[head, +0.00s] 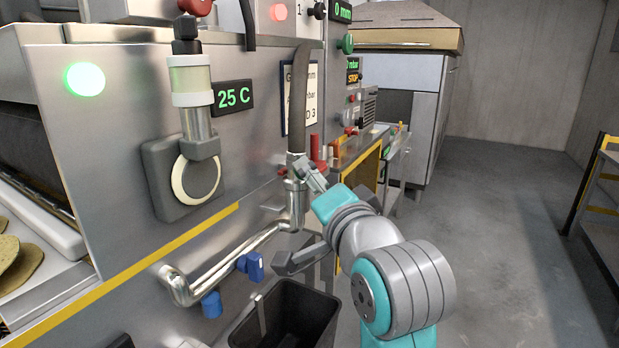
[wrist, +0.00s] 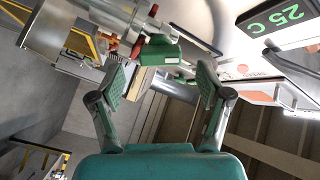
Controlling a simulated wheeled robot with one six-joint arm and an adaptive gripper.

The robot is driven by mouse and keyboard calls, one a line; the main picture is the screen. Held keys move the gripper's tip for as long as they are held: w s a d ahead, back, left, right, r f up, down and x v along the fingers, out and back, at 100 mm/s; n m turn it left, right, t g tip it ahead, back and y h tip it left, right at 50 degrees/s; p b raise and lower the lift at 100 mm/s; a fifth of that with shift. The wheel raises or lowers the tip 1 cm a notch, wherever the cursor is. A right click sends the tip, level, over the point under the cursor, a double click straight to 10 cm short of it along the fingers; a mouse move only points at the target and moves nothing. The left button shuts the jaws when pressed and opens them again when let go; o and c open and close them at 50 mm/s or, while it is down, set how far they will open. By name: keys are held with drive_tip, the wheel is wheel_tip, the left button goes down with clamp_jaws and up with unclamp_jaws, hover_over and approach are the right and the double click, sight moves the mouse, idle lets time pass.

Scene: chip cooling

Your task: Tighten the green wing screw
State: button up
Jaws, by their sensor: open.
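The green wing screw (wrist: 158,51) shows in the wrist view as a green block-like piece beside a metal pipe fitting (wrist: 105,22). It lies ahead of my gripper (wrist: 162,80), roughly between the two fingertips in the picture. The fingers, with green pads, are spread wide and nothing is held between them. In the head view my gripper (head: 312,178) is at the upright metal pipe (head: 296,205), just under the grey hose. There I cannot make out the screw; the gripper seems to hide it. I cannot tell whether the fingers touch it.
A bent metal pipe (head: 222,258) with a blue valve handle (head: 251,266) and blue knob (head: 211,304) runs below. A black bin (head: 288,322) stands under it. The machine's panel (head: 110,150) fills the left. Open floor (head: 490,230) lies to the right.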

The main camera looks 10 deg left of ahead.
drive_tip(key=v, duration=0.7)
drive_tip(key=shift+s, duration=0.1)
drive_tip(key=s+d+f+n+h, duration=0.1)
drive_tip(key=d+f, duration=0.2)
drive_tip(key=f, duration=0.6)
drive_tip(key=s+d+f+h, duration=0.1)
drive_tip(key=d+f, duration=0.2)
drive_tip(key=f, duration=0.6)
drive_tip(key=s+d+f+n+h, duration=0.15)
drive_tip(key=d+f, duration=0.25)
drive_tip(key=f, duration=0.5)
drive_tip(key=s+d+f+n+h, duration=0.15)
drive_tip(key=s+d+f, duration=0.25)
drive_tip(key=s+f, duration=0.5)
drive_tip(key=s+d+f+h, duration=0.2)
drive_tip(key=s+d+f, duration=0.35)
drive_tip(key=s, duration=0.45)
drive_tip(key=s+d+f+n+g+h, duration=0.1)
drive_tip(key=s+d+n, duration=0.1)
drive_tip(key=s, duration=1.4)
drive_tip(key=shift+s, duration=0.25)
drive_tip(key=shift+c, duration=0.2)
